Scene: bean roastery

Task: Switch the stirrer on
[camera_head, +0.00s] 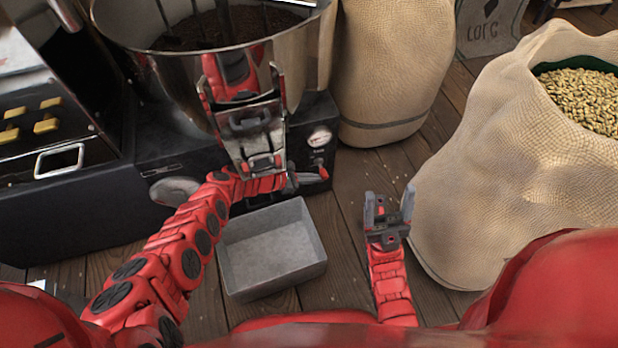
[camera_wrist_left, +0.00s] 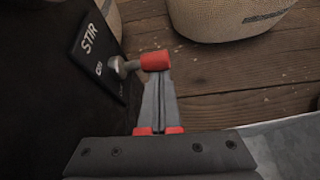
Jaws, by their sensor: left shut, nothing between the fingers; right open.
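The stirrer's lever switch has a grey stem and a red tip (camera_wrist_left: 155,61) in the left wrist view. It sticks out from a black panel (camera_wrist_left: 92,50) marked STIR, with ON beside the lever. I cannot tell which setting it is in. My left gripper (camera_wrist_left: 158,78) is shut and empty, its fingertips right at the red tip; I cannot tell if they touch. In the head view the left gripper (camera_head: 298,181) is at the machine's lower right front, by the dark panel. The stirrer's round metal bin (camera_head: 180,85) holds dark beans. My right gripper (camera_head: 388,205) is open and empty above the floor.
A grey tray (camera_head: 303,262) lies on the wooden floor below the left gripper. A large open sack (camera_head: 480,190) of pale beans stands close right of the right gripper. Another sack (camera_head: 392,60) stands behind. A white gauge (camera_head: 319,137) is on the machine's front.

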